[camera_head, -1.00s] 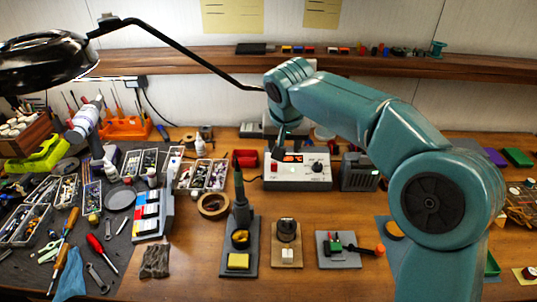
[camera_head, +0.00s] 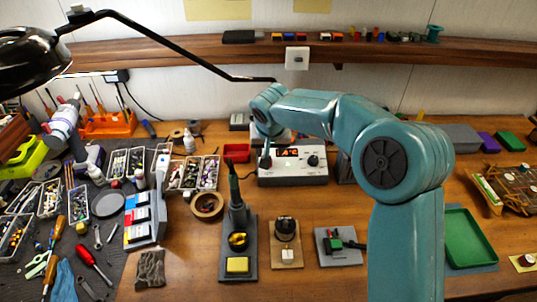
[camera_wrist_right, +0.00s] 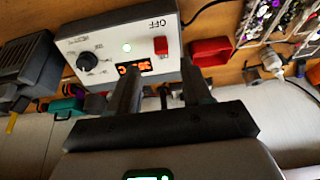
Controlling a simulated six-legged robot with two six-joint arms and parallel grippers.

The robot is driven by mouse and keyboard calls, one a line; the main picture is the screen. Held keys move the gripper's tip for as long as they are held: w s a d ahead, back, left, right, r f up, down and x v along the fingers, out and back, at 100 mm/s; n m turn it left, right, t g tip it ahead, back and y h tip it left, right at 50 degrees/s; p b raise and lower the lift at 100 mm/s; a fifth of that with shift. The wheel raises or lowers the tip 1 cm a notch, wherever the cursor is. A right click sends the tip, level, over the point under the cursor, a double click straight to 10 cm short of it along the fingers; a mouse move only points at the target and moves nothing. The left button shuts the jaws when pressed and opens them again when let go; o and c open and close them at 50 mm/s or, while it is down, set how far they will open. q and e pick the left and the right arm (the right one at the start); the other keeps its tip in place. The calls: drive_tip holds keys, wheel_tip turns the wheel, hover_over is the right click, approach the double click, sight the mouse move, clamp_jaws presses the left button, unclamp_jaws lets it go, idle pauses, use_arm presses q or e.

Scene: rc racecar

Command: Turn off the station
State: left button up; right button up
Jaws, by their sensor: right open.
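The station (camera_head: 293,177) is a white box at the back middle of the bench, with a lit orange-red display (camera_head: 289,152) and a black knob (camera_head: 313,161). My left gripper is not in view.
A soldering iron in its stand (camera_head: 237,245) and a brown holder (camera_head: 285,250) stand in front of the station. A red bin (camera_head: 237,152) is left of it. A black lamp (camera_head: 30,65) hangs at upper left. Tools crowd the left mat. A green tray (camera_head: 468,238) lies right.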

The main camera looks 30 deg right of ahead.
drive_tip(key=x, duration=0.5)
drive_tip(key=shift+w+d+f+p, duration=0.1)
drive_tip(key=shift+w+f+p, duration=0.1)
drive_tip(key=shift+w+p, duration=0.15)
drive_tip(key=shift+d+f, duration=0.1)
drive_tip(key=shift+f, duration=0.2)
drive_tip(key=shift+s, duration=0.1)
drive_tip(key=shift+w+f, duration=0.2)
drive_tip(key=c, duration=0.4)
clamp_jaws()
